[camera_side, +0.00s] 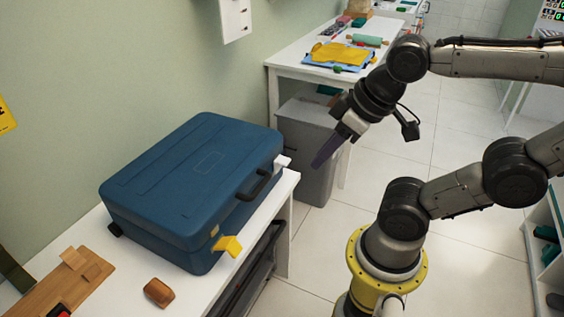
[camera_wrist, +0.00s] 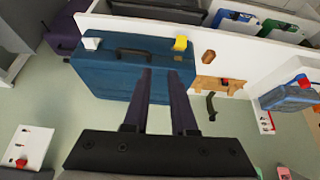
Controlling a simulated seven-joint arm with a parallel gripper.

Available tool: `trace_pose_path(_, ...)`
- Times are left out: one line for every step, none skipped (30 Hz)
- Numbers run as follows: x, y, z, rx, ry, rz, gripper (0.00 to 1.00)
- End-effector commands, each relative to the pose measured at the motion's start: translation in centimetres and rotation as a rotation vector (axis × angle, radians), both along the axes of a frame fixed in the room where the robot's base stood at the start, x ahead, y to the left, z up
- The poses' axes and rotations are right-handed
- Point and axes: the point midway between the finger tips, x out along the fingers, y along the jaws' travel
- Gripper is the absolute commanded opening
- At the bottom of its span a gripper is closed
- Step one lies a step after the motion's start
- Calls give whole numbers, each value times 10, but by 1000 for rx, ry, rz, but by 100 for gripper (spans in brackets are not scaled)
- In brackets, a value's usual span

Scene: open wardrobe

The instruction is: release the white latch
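A closed blue case (camera_side: 190,180) lies flat on a white counter, its black handle (camera_side: 254,184) on the front side. The white latch (camera_side: 283,161) is at the right end of that side, partly hidden by the case's corner. In the wrist view the white latch (camera_wrist: 91,44) shows at the case's left end. A yellow latch (camera_side: 228,246) sticks out at the other end. My gripper (camera_side: 318,165) hangs in the air right of the white latch, apart from the case. In the wrist view my gripper's (camera_wrist: 162,75) dark fingers are spread with nothing between them.
A wooden block (camera_side: 158,292) and a wooden board (camera_side: 62,291) lie on the counter near the case. A grey bin (camera_side: 306,140) stands beyond the counter's right end. A second white table (camera_side: 300,62) with a yellow cloth is behind. The wall is close behind the case.

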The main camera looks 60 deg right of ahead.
Motion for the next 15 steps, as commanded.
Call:
trace_pose_path(0, 0, 0, -17, 1, 33, 14)
trace_pose_path(0, 0, 0, -34, 2, 63, 8)
trace_pose_path(-1, 0, 0, -60, 3, 113, 1)
trace_pose_path(0, 0, 1, -85, 2, 159, 0)
trace_pose_path(1, 0, 4, -113, -4, 209, 0)
trace_pose_path(3, 0, 10, -154, -14, 283, 0)
trace_pose_path(6, 0, 14, -188, -20, 341, 0)
trace_pose_path(9, 0, 19, -222, -24, 401, 0)
trace_pose_path(15, -1, 24, -266, -24, 479, 0)
trace_pose_path(19, -1, 28, -299, -21, 535, 0)
trace_pose_path(24, -3, 32, -331, -18, 590, 0)
trace_pose_path(32, -5, 37, -373, -10, 661, 0)
trace_pose_path(38, -7, 40, -403, -3, 713, 0)
trace_pose_path(44, -9, 43, -433, 6, 764, 0)
trace_pose_path(53, -13, 47, -470, 21, 833, 0)
